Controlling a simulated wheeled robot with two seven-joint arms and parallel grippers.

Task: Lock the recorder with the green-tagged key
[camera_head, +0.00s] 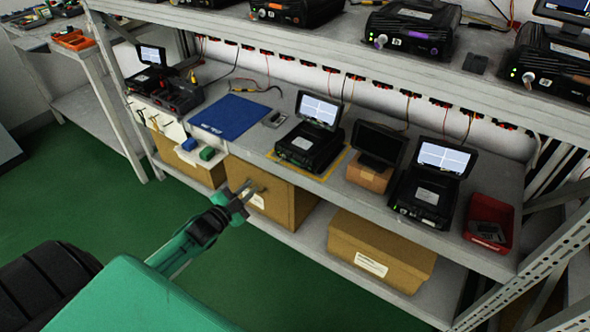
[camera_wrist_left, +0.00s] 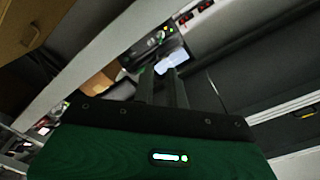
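I cannot make out a green-tagged key. My left gripper (camera_head: 250,188) is open and empty, in front of a cardboard box below the middle shelf. Its fingers also show in the left wrist view (camera_wrist_left: 164,88). My right gripper is not in view.
A blue mat (camera_head: 230,115) lies on the middle shelf. A red bin (camera_head: 488,222) stands at its right end. Cardboard boxes (camera_head: 380,250) fill part of the bottom shelf. Rack posts (camera_head: 120,90) stand at the left. The green floor in front is clear.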

